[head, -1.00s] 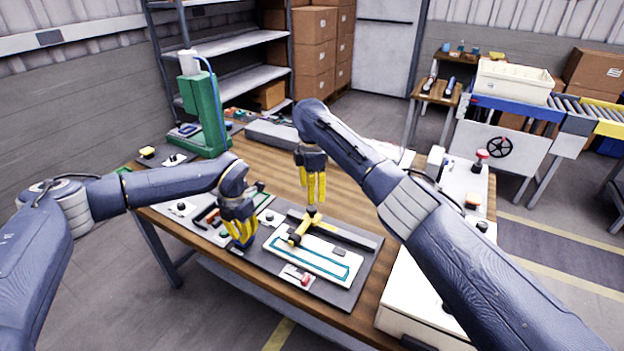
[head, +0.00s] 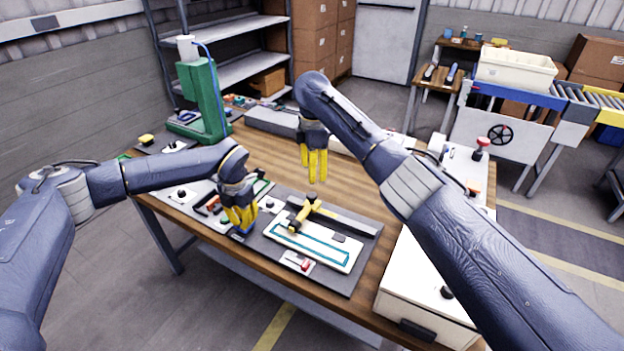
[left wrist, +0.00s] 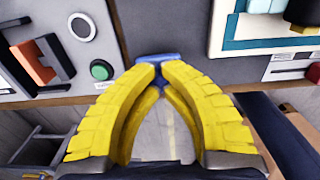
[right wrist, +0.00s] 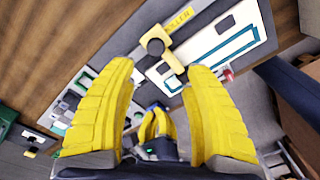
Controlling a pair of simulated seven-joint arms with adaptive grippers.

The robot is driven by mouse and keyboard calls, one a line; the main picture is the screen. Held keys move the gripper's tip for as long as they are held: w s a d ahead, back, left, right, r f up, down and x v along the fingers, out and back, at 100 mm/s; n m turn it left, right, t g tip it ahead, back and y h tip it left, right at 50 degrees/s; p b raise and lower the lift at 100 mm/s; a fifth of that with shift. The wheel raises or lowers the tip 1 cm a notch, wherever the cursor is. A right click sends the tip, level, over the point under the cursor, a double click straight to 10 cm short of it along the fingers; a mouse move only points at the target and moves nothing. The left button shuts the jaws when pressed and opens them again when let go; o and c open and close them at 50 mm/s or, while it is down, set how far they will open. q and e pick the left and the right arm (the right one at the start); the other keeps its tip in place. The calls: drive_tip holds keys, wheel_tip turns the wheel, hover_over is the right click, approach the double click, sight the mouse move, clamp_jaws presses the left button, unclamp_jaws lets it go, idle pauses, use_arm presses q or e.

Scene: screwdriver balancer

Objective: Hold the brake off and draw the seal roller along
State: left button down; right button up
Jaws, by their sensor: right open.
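The seal roller (head: 301,214) is a yellow bar with a black knob, lying across the left part of a white plate with a teal outline (head: 318,261). In the right wrist view, its black knob (right wrist: 155,47) and "ROLLER" label show beyond my fingertips. My right gripper (head: 316,179) is open and empty above the knob, apart from it. My left gripper (head: 243,229) has its fingertips together at a blue piece (left wrist: 157,60), perhaps the brake, at the board's front edge. The fingers partly hide that piece; I cannot tell whether they grip it or press on it.
A red lever (head: 303,264) sits on a small plate at the front of the board. A green button (left wrist: 101,70) and an orange-and-black fixture (left wrist: 36,62) lie left of my left gripper. A white cabinet (head: 425,290) stands at right.

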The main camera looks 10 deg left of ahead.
wheel_tip(320, 180, down, 5)
drive_tip(key=s+d, duration=0.2)
drive_tip(key=m+t+y, duration=0.2)
drive_tip(key=m+t, duration=0.2)
drive_tip(key=m, duration=1.4)
approach(312, 195)
drive_tip(key=x, duration=1)
drive_tip(key=shift+c, duration=0.4)
clamp_jaws()
drive_tip(key=shift+w, duration=0.1)
